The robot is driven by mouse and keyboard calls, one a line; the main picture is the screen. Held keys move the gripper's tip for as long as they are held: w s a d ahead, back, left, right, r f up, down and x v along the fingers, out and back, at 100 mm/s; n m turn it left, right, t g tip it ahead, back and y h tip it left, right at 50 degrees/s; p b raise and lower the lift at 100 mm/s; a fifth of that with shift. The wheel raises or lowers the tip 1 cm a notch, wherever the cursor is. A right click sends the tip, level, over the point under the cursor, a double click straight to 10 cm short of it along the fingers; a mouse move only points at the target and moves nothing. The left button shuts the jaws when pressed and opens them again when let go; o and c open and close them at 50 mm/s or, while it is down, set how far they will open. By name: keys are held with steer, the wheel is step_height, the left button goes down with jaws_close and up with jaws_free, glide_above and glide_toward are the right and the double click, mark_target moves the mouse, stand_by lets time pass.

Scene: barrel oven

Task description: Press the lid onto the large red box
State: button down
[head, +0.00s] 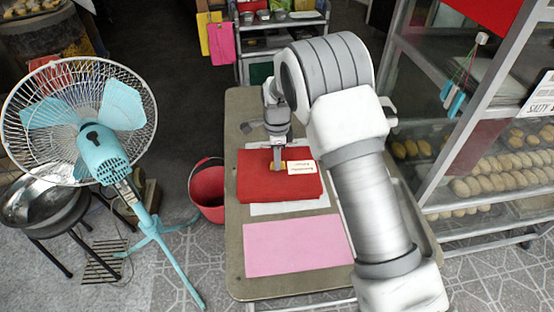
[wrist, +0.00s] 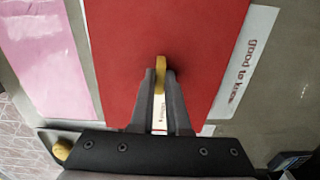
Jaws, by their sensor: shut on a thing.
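The large red box (head: 265,191) lies on the table, its flat red lid (head: 255,163) on top. The lid also fills the middle of the wrist view (wrist: 120,40). A small yellow handle (wrist: 160,68) stands up from the lid. My gripper (head: 278,165) reaches down from above, its fingers (wrist: 160,88) shut on this handle. A cream label (head: 302,167) is on the lid just right of the gripper. The lid looks flat and level, but I cannot tell whether any gap is left between lid and box.
The table (head: 240,120) also holds a pink sheet (head: 298,246) in front and a white printed sheet (head: 290,207) partly under the box. A blue fan (head: 102,150) and red bucket (head: 207,187) stand left. A glass bread cabinet (head: 480,170) stands right.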

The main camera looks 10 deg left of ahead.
steer(key=shift+f, duration=0.4)
stand_by(0.6)
steer(key=shift+c, duration=1.3)
jaws_free()
steer(key=shift+r+p, duration=2.2)
steer(key=shift+r, duration=1.35)
jaws_close()
